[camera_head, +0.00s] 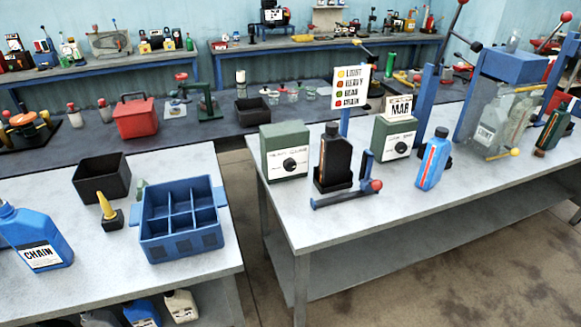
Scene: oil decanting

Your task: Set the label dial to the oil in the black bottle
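A black bottle (336,157) stands upright in a low dark holder on the right table. Its small cap looks dark; I cannot make out an oil name on it. A green box (393,140) behind it to the right has a black dial knob (401,148) and a white card (399,107) on top reading "MAR". Another green box (286,148) to the left has a similar black knob (290,165). The lettering above both knobs is too small to read. A white sign (350,87) lists LIGHT, HEAVY, GEAR and CHAIN beside coloured dots. Neither gripper shows.
A blue lever with a red ball (375,186) lies before the black bottle. The left table holds a blue divided crate (180,247) and a CHAIN bottle (35,238). A floor gap separates the tables.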

